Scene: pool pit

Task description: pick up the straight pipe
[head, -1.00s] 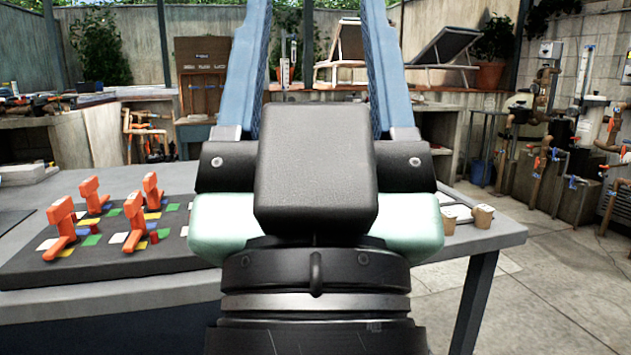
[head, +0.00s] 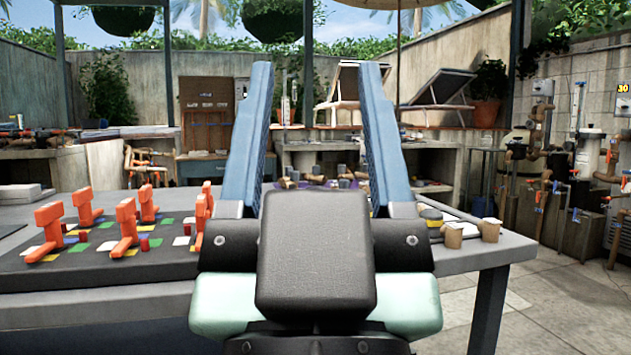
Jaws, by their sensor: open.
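My gripper (head: 317,68) is in the middle of the head view, its two long blue fingers spread apart and pointing away over the table. Nothing shows held between them. Several small brown and grey pipe pieces (head: 288,183) lie on the table beyond the gripper, seen low between the fingers on something purple. They are small and partly hidden by my gripper's dark body, so I cannot tell which of them is the straight pipe.
The grey table (head: 100,308) spans the foreground. A dark board (head: 45,276) with coloured squares and several orange pieces (head: 127,226) is on the left. Two tan cup-like pieces (head: 453,236) stand near the right edge. Wall piping (head: 540,125) is at the far right.

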